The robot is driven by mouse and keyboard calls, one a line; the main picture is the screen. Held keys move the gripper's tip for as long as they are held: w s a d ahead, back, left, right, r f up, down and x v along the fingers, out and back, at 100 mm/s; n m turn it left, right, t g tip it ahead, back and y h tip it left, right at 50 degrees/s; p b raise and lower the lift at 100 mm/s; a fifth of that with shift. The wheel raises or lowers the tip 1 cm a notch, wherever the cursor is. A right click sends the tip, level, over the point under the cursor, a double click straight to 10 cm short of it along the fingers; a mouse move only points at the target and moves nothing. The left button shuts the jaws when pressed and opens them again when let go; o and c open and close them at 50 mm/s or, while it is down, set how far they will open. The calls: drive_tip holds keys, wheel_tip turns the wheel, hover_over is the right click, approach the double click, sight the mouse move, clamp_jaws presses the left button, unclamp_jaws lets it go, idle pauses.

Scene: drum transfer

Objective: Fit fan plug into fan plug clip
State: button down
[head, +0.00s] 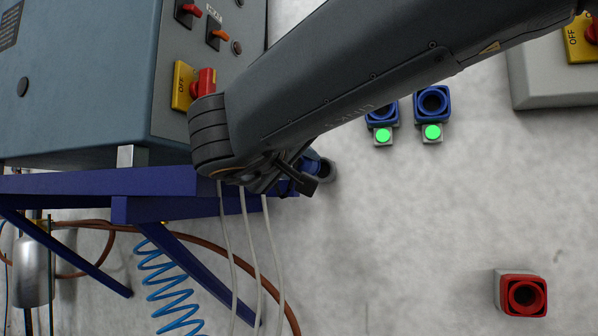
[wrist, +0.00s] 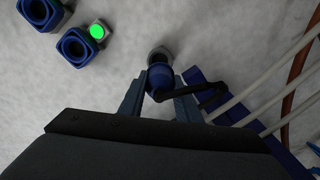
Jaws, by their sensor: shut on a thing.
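My gripper (head: 296,176) is at the right end of a blue frame, partly hidden by my arm in the head view. It also shows in the wrist view (wrist: 159,96), with its two fingers shut on the sides of a blue plug (wrist: 158,82). The plug has a grey ring-shaped end (wrist: 160,55) facing away from me, and this end also shows in the head view (head: 328,170). A black bent piece runs from the plug to the right. The clip is not clearly made out. I cannot tell whether the plug touches the blue frame beside it.
The blue frame (head: 160,184) carries a grey-blue cabinet (head: 90,90). White cables (head: 247,240) hang from the frame. Two blue wall sockets with green lights (head: 383,135) (head: 432,132) and a red socket (head: 523,296) sit on the pale wall.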

sight(310, 167)
drive_tip(key=shift+b+x, duration=1.9)
drive_tip(key=shift+x, duration=0.45)
drive_tip(key=shift+w+d+b, duration=0.2)
drive_tip(key=shift+w+b, duration=0.2)
drive_tip(key=shift+w, duration=0.1)
drive_tip(key=shift+p, duration=2.25)
drive_tip(key=shift+p+x, duration=1.4)
drive_tip(key=shift+x, duration=0.2)
drive_tip(key=c, duration=1.2)
unclamp_jaws()
drive_tip(key=shift+f, duration=0.1)
drive_tip(key=b+v, duration=0.1)
drive_tip(key=v, duration=0.6)
drive_tip(key=shift+s+a, duration=0.1)
drive_tip(key=shift+s, duration=0.2)
